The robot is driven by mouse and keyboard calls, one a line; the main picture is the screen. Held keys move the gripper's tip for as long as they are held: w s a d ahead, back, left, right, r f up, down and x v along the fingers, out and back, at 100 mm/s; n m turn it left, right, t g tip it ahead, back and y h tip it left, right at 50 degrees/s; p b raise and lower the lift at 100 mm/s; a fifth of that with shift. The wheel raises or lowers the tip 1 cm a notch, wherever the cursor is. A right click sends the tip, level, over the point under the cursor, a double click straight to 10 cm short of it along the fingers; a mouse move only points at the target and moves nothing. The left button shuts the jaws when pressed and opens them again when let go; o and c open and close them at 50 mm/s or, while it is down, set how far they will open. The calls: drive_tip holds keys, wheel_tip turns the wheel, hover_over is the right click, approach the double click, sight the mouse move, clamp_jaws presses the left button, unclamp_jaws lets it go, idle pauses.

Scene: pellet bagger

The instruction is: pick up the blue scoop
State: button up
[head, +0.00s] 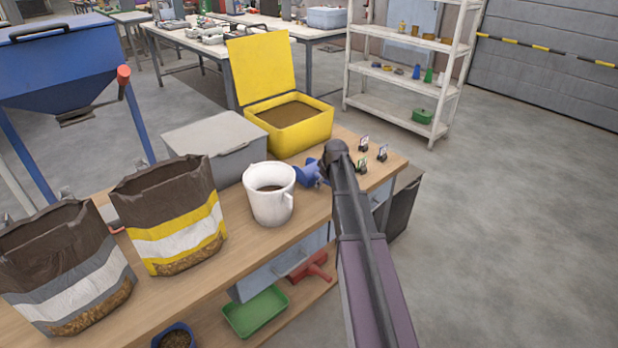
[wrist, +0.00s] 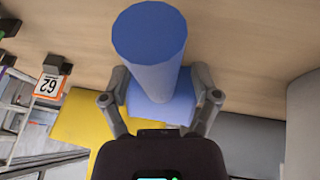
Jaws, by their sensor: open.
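The blue scoop (head: 306,173) lies on the wooden bench, right of the white jug (head: 269,193) in the head view. My arm hides part of it there. In the wrist view the blue scoop (wrist: 150,48) is close up, its round handle pointing toward the top of the picture. My gripper (wrist: 161,88) is open, with one finger on each side of the scoop. Whether either finger touches it I cannot tell. My fingers are hidden in the head view.
The yellow bin (head: 301,137) with its lid up and a closed grey bin (head: 213,140) stand behind. Two open bags stand at left, the nearer-right one yellow-striped (head: 168,215). Small number tags (head: 363,143) stand near the bench's right end. A green tray (head: 256,312) is below.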

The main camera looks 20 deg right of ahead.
clamp_jaws()
drive_tip(key=shift+r, duration=0.15)
idle(0.4)
wheel_tip(320, 180, up, 4)
drive_tip(key=p, duration=0.4)
drive_tip(key=shift+f, duration=0.2)
drive_tip(key=s+a+r+p, duration=0.1)
drive_tip(key=s, duration=1.5)
